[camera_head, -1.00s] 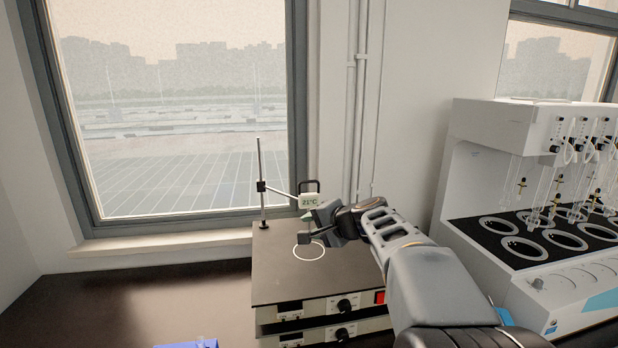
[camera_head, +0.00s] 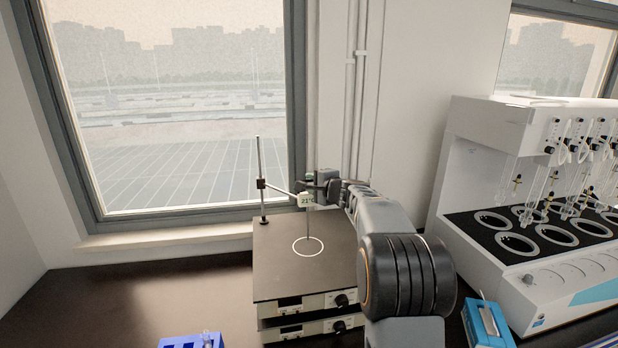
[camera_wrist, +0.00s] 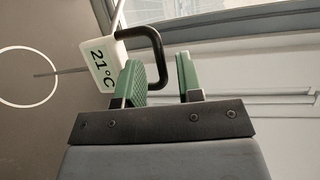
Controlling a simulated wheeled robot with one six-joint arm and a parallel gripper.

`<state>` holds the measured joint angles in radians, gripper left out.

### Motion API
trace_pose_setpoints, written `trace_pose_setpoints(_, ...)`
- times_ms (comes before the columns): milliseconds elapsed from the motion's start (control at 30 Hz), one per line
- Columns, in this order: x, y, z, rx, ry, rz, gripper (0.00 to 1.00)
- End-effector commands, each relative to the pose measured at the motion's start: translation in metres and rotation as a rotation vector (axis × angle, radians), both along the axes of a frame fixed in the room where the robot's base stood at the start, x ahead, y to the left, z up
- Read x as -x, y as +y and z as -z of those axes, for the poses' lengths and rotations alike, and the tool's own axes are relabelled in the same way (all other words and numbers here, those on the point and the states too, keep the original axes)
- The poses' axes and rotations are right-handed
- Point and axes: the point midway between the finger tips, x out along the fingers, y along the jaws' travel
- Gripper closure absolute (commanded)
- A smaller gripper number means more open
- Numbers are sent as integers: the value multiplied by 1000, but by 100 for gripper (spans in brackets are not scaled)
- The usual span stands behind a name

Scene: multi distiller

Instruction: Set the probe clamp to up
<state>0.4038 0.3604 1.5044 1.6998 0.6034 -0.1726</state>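The probe clamp (camera_head: 281,190) is an arm on a thin upright rod (camera_head: 260,160) at the back left of the hotplate (camera_head: 275,280). At its end is a white 21°C display (camera_head: 306,200), also in the wrist view (camera_wrist: 102,66). A thin probe (camera_head: 308,222) hangs below it over the plate's white ring. A black loop handle (camera_wrist: 150,38) rises from the display. My gripper (camera_head: 318,182) is at the handle. In the wrist view, its green fingers (camera_wrist: 158,62) are apart, with one leg of the handle between them and a gap to the right finger.
A second similar unit (camera_head: 300,331) sits under the hotplate. A white distiller (camera_head: 490,150) with glassware stands at right, with a blue box (camera_head: 487,325) before it. A blue rack (camera_head: 190,342) is at the front edge. The dark bench is clear at left; the window is behind.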

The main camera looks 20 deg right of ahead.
Motion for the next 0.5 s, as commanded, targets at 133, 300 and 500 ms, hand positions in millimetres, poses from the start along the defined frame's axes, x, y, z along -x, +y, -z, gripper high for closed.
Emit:
trace_pose_setpoints(133, -15, 3, 1, -2, 0, 0, 66)
trace_pose_setpoints(300, -23, 5, 3, 0, 0, -1, 66)
trace_pose_setpoints(500, -24, 5, 5, 0, 0, -1, 66)
